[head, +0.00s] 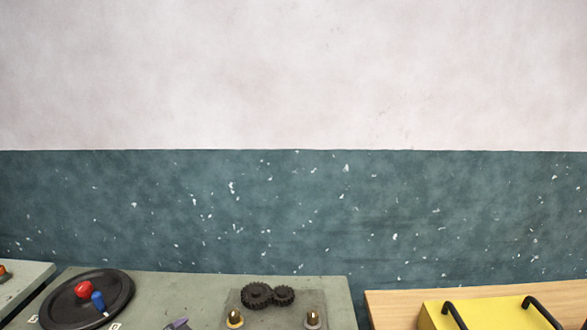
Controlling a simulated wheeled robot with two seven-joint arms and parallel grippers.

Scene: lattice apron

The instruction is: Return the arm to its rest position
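Neither of my arms can be made out in the head view, and neither gripper is in view. Whether they are open, shut or holding anything is hidden. The view looks mostly at a wall, with the work surfaces only along the bottom edge.
A grey-green table (190,284) bears a black round turntable (62,311) with a red knob (83,289) and a blue peg (98,299). Two dark gears (268,295) sit on a plate. A small purple-grey piece (178,324) is cut off. Right, a wooden table (390,306) holds a yellow box (490,315) with black handles.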

